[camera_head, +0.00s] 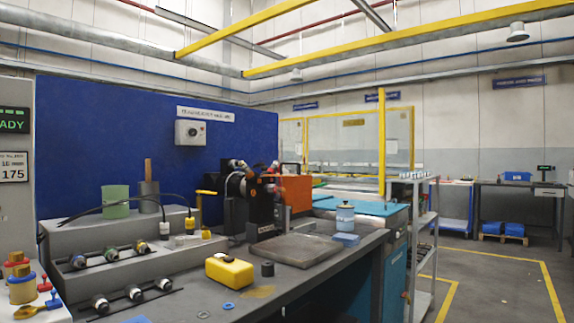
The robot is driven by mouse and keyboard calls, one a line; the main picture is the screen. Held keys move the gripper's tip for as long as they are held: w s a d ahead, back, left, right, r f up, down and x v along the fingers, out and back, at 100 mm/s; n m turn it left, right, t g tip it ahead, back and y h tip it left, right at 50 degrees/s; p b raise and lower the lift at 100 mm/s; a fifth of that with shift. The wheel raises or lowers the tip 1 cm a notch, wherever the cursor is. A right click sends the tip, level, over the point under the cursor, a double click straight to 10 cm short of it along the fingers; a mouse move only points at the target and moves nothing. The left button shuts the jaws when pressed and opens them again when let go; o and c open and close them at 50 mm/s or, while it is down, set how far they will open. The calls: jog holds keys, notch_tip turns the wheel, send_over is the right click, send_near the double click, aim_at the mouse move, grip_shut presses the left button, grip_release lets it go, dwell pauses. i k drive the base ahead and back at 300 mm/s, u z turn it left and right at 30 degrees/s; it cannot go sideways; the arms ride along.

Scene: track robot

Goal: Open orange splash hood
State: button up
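The orange splash hood (295,190) is an upright orange panel at the back of the grey workbench, near the middle of the view. It stands at the right side of a dark machine (264,212) with black and grey round parts, which hides some of its left side. I cannot make out a handle or hinge on the hood, nor tell clearly whether it is open or shut. My gripper is not seen in this view.
A grey tray (294,250) lies in front of the machine. A stepped grey rack (125,255) fills the bench's left. Open floor (500,275) lies right of a metal shelf.

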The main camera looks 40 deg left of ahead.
aim_at(299, 194)
jog(key=u, duration=0.65)
jog(key=i, duration=0.85)
jog(key=u, duration=0.85)
